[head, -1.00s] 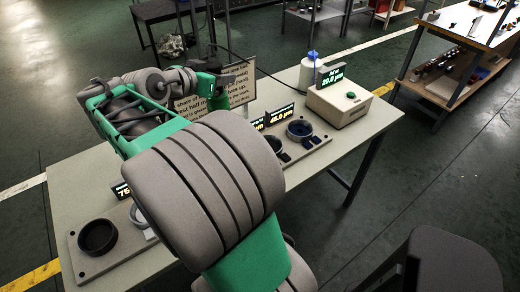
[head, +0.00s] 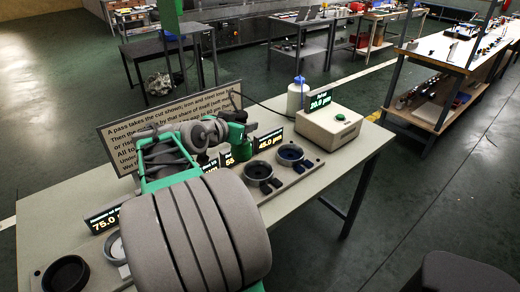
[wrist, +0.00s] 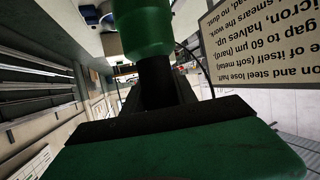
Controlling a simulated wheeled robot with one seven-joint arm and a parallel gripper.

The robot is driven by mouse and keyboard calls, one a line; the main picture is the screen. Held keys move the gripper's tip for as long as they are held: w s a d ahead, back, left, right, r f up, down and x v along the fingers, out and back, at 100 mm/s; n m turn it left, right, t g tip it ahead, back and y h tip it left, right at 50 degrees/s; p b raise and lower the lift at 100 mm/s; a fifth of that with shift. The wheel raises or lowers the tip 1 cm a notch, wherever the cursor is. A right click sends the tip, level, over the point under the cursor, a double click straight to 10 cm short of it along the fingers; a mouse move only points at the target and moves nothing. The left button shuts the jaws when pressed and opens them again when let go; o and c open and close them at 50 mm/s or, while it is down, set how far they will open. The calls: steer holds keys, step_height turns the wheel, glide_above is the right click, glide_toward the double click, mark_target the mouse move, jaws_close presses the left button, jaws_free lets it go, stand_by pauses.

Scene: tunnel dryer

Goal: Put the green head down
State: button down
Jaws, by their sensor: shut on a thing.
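My gripper (head: 228,131) is above the table, in front of the sign in the head view. The head also shows small in the head view (head: 238,137), partly mixed with my own green parts. It appears held up, clear of the board; its lower side is hidden. My arm hides the board's middle.
A black round dish (head: 66,273) and a pale ring (head: 117,248) sit at the left. A beige box (head: 330,127) with a green button and a white bottle (head: 297,97) stand at the right. A text sign (head: 118,133) stands behind my gripper.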

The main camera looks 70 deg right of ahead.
steer(key=s+d+f, duration=0.3)
steer(key=d+f, duration=0.2)
steer(key=f, duration=0.4)
steer(key=shift+s, duration=0.15)
steer(key=shift+f, duration=0.2)
steer(key=c, duration=1.4)
jaws_free()
steer(key=shift+f, duration=0.2)
steer(key=shift+c, duration=0.2)
steer(key=o, duration=0.4)
steer(key=shift+a, duration=0.1)
steer(key=shift+o, duration=0.4)
steer(key=shift+r, duration=0.1)
